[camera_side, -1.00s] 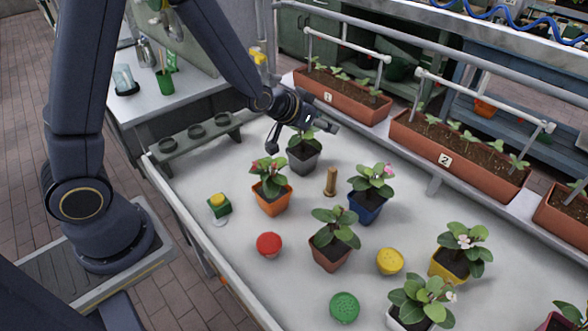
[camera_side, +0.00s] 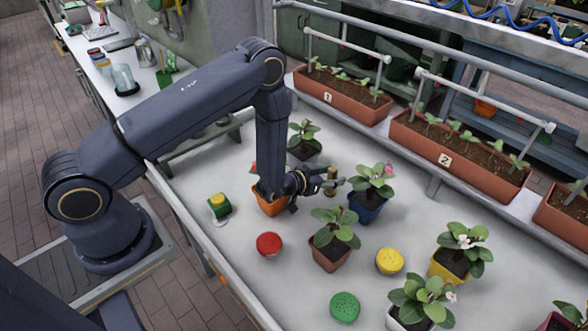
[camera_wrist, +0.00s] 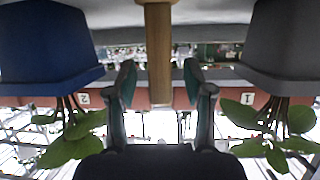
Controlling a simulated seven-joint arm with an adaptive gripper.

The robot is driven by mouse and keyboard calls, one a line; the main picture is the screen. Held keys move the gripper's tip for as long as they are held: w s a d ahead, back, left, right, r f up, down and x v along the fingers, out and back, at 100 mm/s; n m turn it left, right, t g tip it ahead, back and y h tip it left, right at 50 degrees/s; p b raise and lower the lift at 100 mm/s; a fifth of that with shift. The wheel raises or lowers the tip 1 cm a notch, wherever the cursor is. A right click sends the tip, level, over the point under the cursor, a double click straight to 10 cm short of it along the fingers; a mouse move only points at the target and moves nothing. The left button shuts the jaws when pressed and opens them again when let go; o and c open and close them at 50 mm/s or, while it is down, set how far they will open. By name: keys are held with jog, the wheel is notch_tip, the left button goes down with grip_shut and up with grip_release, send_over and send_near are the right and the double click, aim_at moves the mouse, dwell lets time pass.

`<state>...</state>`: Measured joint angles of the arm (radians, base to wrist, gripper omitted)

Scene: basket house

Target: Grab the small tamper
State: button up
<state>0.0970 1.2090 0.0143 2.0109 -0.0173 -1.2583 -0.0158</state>
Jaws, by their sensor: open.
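The small tamper, a light-brown wooden cylinder (camera_side: 331,190), stands upright on the white table between the blue pot and the grey pot. My gripper (camera_side: 335,178) is low and level at the tamper, partly covering it in the side view. In the wrist view, which is upside down, the tamper (camera_wrist: 159,45) appears centred between the two open fingers (camera_wrist: 159,72). A gap shows on each side, so neither finger appears to touch it. How deep it sits between the fingers is hard to tell.
The blue pot plant (camera_side: 367,207) is close to my fingertips. The grey pot plant (camera_side: 304,148) stands behind, and the orange pot (camera_side: 268,205) is beside my wrist. A terracotta pot (camera_side: 329,254) stands in front. Red (camera_side: 269,244), yellow (camera_side: 389,261) and green (camera_side: 344,307) discs lie nearer.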

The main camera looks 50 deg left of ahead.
jog(key=shift+w+f, duration=0.15)
jog(key=shift+w, duration=0.15)
jog(key=shift+c, duration=0.2)
grip_shut()
